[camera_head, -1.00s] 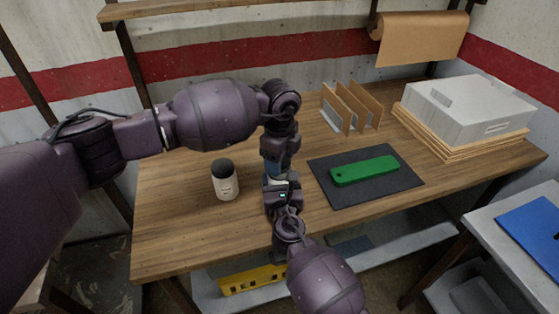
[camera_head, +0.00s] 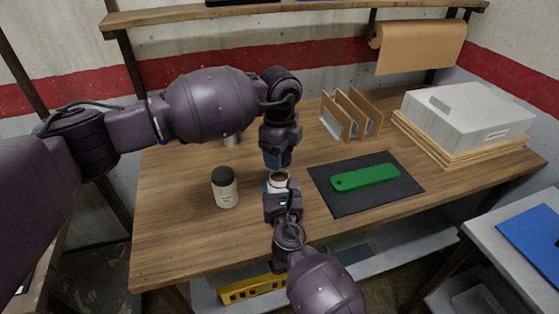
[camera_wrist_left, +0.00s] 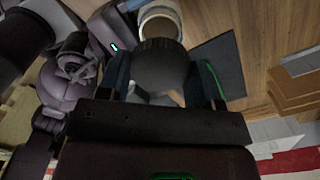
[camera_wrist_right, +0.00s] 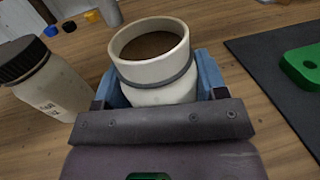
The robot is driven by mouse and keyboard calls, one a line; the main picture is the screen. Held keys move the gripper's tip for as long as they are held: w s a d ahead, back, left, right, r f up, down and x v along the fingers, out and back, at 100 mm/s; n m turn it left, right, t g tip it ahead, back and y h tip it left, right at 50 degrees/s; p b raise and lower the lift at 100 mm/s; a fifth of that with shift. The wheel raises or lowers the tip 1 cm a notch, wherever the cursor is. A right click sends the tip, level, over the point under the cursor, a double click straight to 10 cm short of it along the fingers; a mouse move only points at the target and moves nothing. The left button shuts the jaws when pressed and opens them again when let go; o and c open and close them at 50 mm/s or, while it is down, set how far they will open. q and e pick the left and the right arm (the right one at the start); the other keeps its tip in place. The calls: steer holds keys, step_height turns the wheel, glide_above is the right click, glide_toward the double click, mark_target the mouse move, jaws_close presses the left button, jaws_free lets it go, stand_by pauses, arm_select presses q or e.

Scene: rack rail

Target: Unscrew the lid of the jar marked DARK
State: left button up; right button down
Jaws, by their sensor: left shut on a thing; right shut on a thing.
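A pale jar (camera_head: 279,177) stands with its mouth open and brown contents inside. It shows large in the right wrist view (camera_wrist_right: 155,65), with a grey band around its neck. My right gripper (camera_head: 281,192) is shut around the jar's body. My left gripper (camera_head: 277,161) is shut on a dark round lid (camera_wrist_left: 162,65) and holds it above the jar, apart from the rim. A second pale jar (camera_head: 226,194) with its black lid on stands to the left. Its label is too small to read, and no marking shows on the held jar.
A dark mat (camera_head: 340,203) with a green plate (camera_head: 365,178) lies to the right. Upright brown dividers (camera_head: 350,115) and a grey case (camera_head: 465,112) stand behind. A grey cylinder (camera_wrist_right: 110,12) and small coloured pieces lie beyond the jars. The table's front left is clear.

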steer(key=shift+c, duration=0.5)
jaws_free()
steer(key=shift+s, duration=0.1)
